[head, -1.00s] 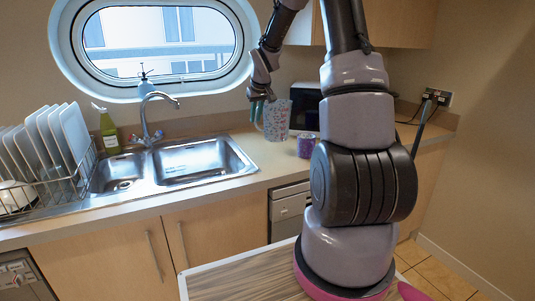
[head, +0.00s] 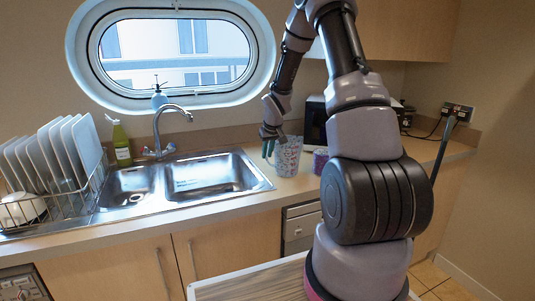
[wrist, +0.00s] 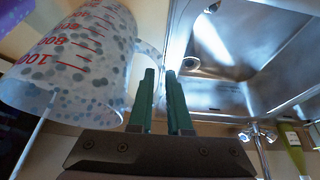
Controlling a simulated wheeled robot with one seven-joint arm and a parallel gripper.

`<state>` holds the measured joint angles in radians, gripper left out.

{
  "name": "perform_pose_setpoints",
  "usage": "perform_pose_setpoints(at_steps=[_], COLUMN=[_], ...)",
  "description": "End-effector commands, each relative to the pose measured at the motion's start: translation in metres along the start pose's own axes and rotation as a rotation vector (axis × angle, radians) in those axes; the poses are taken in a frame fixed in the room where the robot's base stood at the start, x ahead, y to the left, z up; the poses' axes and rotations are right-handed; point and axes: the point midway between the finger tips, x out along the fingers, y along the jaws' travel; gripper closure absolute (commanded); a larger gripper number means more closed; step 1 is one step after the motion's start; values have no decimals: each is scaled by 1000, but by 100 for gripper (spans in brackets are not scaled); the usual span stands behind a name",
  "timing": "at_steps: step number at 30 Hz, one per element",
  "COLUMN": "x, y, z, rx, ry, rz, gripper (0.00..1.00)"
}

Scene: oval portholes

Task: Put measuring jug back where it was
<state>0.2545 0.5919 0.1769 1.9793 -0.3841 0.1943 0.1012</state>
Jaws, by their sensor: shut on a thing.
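The measuring jug (head: 288,158) is see-through with coloured speckles and stands upright at the right end of the sink. Its base is at or just above the counter; I cannot tell if it touches. In the wrist view the jug (wrist: 75,65) shows red measuring marks and a clear handle on its right. My gripper (head: 268,148) is at the jug's left side in the head view. Its green fingers (wrist: 160,78) are shut on the jug's handle, with the handle's lower part hidden.
A purple patterned cup (head: 320,161) stands close to the jug's right, partly behind my arm. A dark appliance (head: 314,120) is behind them. The steel sink (head: 205,175) with its tap (head: 158,130) lies left. A dish rack (head: 75,200) with plates is farther left.

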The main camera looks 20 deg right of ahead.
Motion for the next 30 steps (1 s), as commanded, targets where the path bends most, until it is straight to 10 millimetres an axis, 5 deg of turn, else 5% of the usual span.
perform_pose_setpoints(at_steps=[10, 11, 13, 23, 30], x=[3, 3, 3, 2, -31], y=[0, 0, 0, 0, 1], z=[1, 1, 1, 0, -1], rx=[-1, -1, -1, -1, 1], ry=[2, 2, 2, 2, 4], rz=[0, 0, 0, 0, 2], gripper=[100, 76, 53, 53, 53])
